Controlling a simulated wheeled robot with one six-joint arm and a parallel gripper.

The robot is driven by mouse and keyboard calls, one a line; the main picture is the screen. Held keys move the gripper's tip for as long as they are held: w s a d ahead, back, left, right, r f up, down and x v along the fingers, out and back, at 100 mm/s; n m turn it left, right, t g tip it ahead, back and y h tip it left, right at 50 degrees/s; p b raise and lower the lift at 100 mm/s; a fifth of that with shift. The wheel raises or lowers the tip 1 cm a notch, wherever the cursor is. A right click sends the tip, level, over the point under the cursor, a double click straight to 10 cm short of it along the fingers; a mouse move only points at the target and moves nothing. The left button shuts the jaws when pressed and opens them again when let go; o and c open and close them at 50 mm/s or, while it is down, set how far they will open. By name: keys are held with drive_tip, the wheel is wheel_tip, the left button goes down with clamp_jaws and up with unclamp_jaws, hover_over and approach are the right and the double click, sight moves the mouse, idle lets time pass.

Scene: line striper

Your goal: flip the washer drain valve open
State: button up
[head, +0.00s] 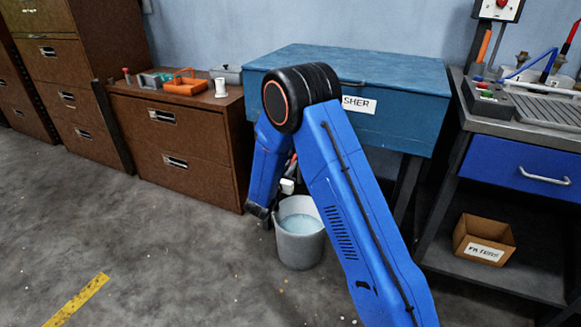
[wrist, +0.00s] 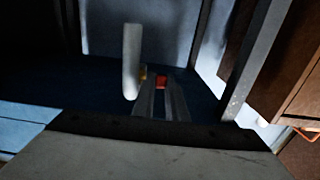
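The blue washer (head: 410,85) stands against the wall, its label partly hidden by my arm. Under it, a small red part (head: 292,162) and a white fitting (head: 288,186) show beside my arm, above the bucket. In the wrist view a white pipe-like piece (wrist: 131,62) hangs left of a small red part (wrist: 161,82), likely the drain valve handle. My gripper (wrist: 160,92) has two grey fingers reaching toward the red part, with a narrow gap between them. Whether they touch or grip it I cannot tell.
A grey bucket (head: 300,248) with pale bluish liquid stands on the floor under the washer's front. A brown cabinet (head: 180,145) is close on the left. A steel bench (head: 455,130) is on the right, with a filters box (head: 483,240) on its lower shelf. Open floor lies front left.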

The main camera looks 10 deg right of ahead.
sight(294, 158)
clamp_jaws()
drive_tip(key=shift+s+r+g+y, duration=0.1)
drive_tip(key=shift+r+g+y, duration=0.6)
drive_tip(key=shift+r+g, duration=0.3)
drive_tip(key=shift+r+g+y, duration=0.7)
drive_tip(key=shift+g, duration=0.2)
drive_tip(key=shift+o, duration=2.1)
unclamp_jaws()
drive_tip(key=shift+a, duration=0.1)
drive_tip(key=v, duration=1.7)
drive_tip(key=shift+s, duration=0.25)
drive_tip(key=shift+a+r, duration=0.1)
drive_tip(key=shift+r, duration=0.05)
